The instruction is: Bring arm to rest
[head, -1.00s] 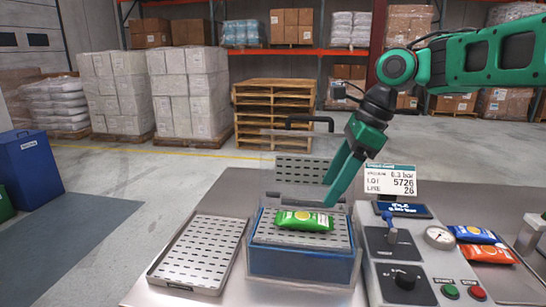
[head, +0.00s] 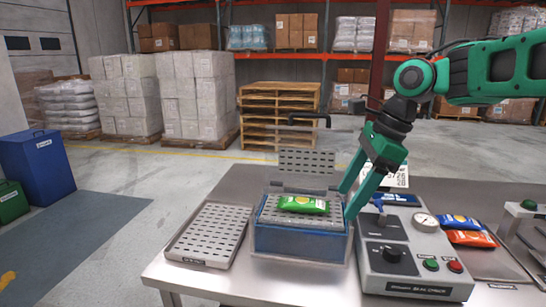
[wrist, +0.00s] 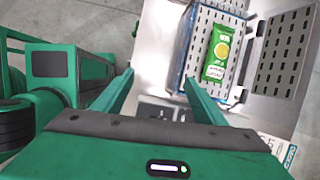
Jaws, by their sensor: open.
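My gripper (head: 354,203) is open and empty. In the head view its green fingers point down at the right side of the blue test chamber (head: 300,241), over the gap between the chamber and the control box. In the wrist view the two fingers (wrist: 157,82) are spread apart with nothing between them. A green packet with a yellow round mark (head: 304,204) lies on the perforated plate inside the chamber; it also shows in the wrist view (wrist: 217,52). The packet is apart from the fingers. The chamber's clear lid appears raised.
A perforated tray (head: 208,233) lies left of the chamber. The control box (head: 412,262) with gauge, lever and buttons stands right. Blue and orange packets (head: 470,238) lie beyond it. A sign is partly hidden behind my gripper. Blue and green bins stand on the floor at left.

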